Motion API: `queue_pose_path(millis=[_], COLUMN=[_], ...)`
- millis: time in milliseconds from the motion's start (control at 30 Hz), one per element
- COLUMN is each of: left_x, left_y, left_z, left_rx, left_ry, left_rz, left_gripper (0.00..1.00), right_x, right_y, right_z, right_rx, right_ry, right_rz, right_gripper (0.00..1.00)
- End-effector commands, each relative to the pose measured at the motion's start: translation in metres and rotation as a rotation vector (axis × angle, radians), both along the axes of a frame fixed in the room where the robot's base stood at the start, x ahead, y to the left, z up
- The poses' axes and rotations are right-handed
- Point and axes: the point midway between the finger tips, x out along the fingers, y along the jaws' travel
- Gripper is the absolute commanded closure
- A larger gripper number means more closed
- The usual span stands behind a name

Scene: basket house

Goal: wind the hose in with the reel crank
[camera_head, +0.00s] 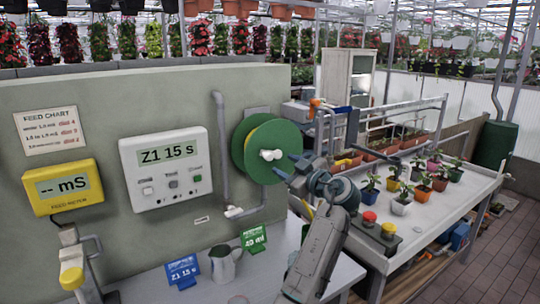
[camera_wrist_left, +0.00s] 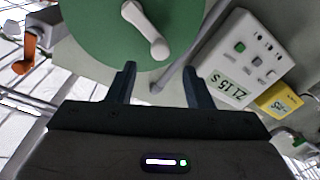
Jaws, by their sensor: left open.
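A green hose reel (camera_head: 245,150) with a yellow band between its discs is mounted on the grey-green panel. Its white crank (camera_head: 270,155) sticks out from the front disc. In the left wrist view the green disc (camera_wrist_left: 90,35) is at the top, with the white crank (camera_wrist_left: 145,30) across it and its rounded knob facing me. My left gripper (camera_head: 287,166) is open and empty, just right of the crank. In the left wrist view its fingers (camera_wrist_left: 158,85) are spread below the knob, apart from it. I cannot make out a loose hose. My right gripper is not in view.
A white controller (camera_head: 167,168) and a yellow meter (camera_head: 63,187) are on the panel at left. A metal jug (camera_head: 225,262) stands below on the bench. A grey pipe (camera_head: 222,140) runs beside the reel. Potted plants (camera_head: 402,200) fill the right bench.

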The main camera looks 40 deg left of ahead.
Motion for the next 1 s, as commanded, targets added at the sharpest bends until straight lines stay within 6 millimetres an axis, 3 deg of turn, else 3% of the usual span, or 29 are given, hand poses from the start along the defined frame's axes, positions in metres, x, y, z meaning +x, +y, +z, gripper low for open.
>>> queue_pose_path(millis=[100,400,833,1000], left_x=[0.006,0.02,0.024,0.024], left_y=[0.025,0.07,0.08,0.08], left_z=[0.007,0.004,0.0,0.0], left_rx=[0.005,0.003,0.001,0.001], left_ry=[0.004,0.004,0.003,0.003], left_rz=[0.004,0.002,0.0,0.0], left_gripper=[0.54,0.54,0.54,0.85], right_x=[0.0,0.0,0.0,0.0], right_y=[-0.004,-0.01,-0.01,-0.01], right_z=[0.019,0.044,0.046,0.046], right_rx=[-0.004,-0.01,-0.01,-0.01], right_ry=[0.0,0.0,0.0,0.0], right_rz=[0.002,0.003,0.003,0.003], right_gripper=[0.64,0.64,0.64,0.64])
